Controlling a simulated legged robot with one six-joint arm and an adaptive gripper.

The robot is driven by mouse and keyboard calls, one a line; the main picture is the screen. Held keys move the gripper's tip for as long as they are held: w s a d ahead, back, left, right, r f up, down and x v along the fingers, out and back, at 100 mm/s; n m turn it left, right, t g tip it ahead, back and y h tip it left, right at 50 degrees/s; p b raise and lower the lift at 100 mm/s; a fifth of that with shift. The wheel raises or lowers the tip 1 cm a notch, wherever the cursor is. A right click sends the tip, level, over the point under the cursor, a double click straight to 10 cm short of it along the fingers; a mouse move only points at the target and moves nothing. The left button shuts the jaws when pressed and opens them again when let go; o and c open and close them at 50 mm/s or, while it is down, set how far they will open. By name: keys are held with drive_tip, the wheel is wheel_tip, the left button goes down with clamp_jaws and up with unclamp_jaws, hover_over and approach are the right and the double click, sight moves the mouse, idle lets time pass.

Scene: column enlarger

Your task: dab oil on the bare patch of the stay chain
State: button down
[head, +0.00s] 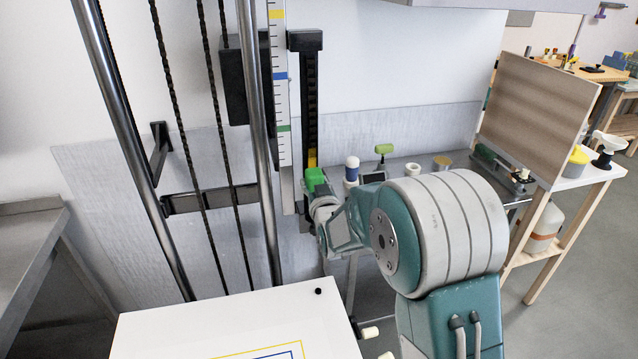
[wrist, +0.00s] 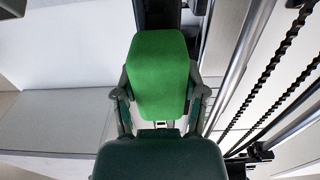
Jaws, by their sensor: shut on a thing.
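My gripper (head: 322,204) is shut on a green block (wrist: 160,75); in the wrist view a finger lies along each side of it. In the head view the green block (head: 315,179) is at the foot of a black upright rail (head: 311,95). I cannot tell whether it is fixed to the rail. Two dark chains (head: 171,100) (head: 215,110) hang between the steel columns, left of my gripper and apart from it. They also show at the right of the wrist view (wrist: 272,88). I cannot make out a bare patch. No oil tool is clearly recognisable.
A marked scale (head: 281,90) and a steel column (head: 258,140) stand between my gripper and the chains. A white board (head: 170,335) lies in front.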

sight(310, 179)
drive_tip(key=shift+s+a, duration=0.2)
drive_tip(key=shift+a, duration=0.6)
drive_tip(key=shift+r, duration=0.7)
drive_tip(key=shift+r, duration=0.7)
drive_tip(key=shift+r, duration=0.7)
